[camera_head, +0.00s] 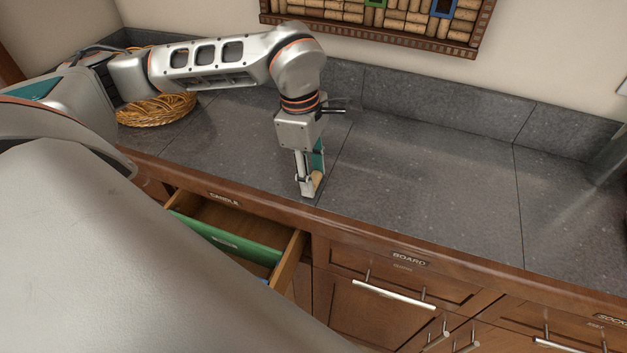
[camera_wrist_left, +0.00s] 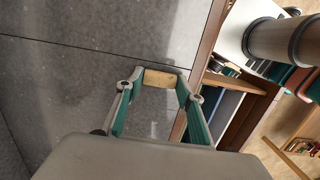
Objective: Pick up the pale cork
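The pale cork (camera_wrist_left: 160,79) is a small tan cylinder. In the left wrist view it lies crosswise between the tips of my left gripper (camera_wrist_left: 161,82), one end at each finger, with no clear gap. In the head view the left gripper (camera_head: 311,186) points down at the counter's front edge, and the cork (camera_head: 317,180) shows partly beside the near finger. The gripper looks shut on the cork. The cork is at or just above the counter; I cannot tell whether it touches. My right gripper is not in view.
The grey stone counter (camera_head: 430,180) is clear to the right. A wicker basket (camera_head: 158,109) stands at the back left. An open drawer (camera_head: 235,240) juts out below the front edge. A framed cork board (camera_head: 400,20) hangs on the wall behind.

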